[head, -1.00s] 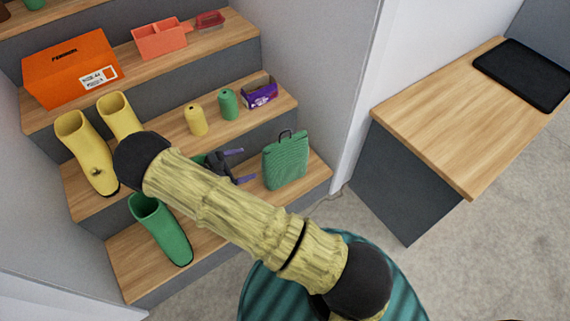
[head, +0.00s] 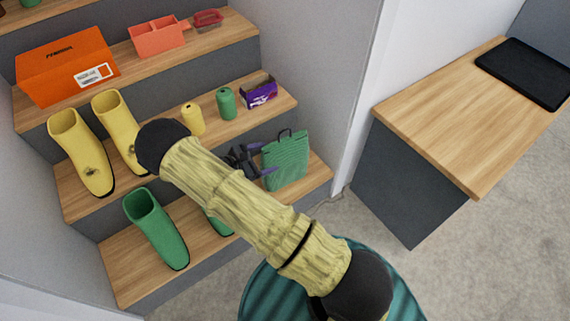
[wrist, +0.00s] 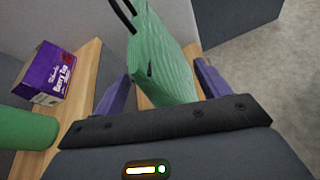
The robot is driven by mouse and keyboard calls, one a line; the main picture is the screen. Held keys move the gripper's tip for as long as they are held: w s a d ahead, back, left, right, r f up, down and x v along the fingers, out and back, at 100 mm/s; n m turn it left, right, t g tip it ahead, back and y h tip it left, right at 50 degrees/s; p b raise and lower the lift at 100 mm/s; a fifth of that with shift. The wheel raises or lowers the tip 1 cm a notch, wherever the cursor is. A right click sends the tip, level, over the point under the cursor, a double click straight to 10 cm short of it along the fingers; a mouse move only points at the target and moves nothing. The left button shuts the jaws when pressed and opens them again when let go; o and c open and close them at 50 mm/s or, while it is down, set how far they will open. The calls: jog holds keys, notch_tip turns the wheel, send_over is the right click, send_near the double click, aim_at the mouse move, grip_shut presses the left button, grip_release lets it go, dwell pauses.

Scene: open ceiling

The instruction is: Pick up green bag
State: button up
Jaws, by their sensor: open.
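The green bag (head: 286,160) stands upright on the lowest wooden step, at its right end, with a dark handle loop on top. My gripper (head: 266,158) is open at the bag's left side in the head view. In the wrist view the green bag (wrist: 162,55) shows between the two purple fingers of my gripper (wrist: 160,85), its lower part reaching down toward the palm. The left finger is to the left of the bag and the right finger to its right. I cannot tell whether either finger touches it.
A purple box (head: 259,92), a green can (head: 226,103) and a yellow can (head: 193,119) stand on the step above. Green boots (head: 157,229) and yellow boots (head: 82,152) are at left. A wall borders the steps on the right.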

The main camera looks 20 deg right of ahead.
aim_at(274, 154)
jog(key=b+x, duration=0.2)
jog(key=x, duration=0.2)
jog(key=shift+w+a+f, duration=0.15)
jog(key=shift+w+f, duration=0.05)
jog(key=shift+w+d, duration=0.1)
jog(key=shift+d, duration=0.15)
jog(key=shift+w, duration=0.1)
jog(key=shift+a, duration=0.2)
jog(key=shift+c, duration=0.8)
jog(key=shift+d, duration=0.25)
jog(key=c, duration=0.8)
jog(key=shift+r, duration=0.1)
jog(key=c, duration=0.6)
jog(key=shift+c, duration=0.2)
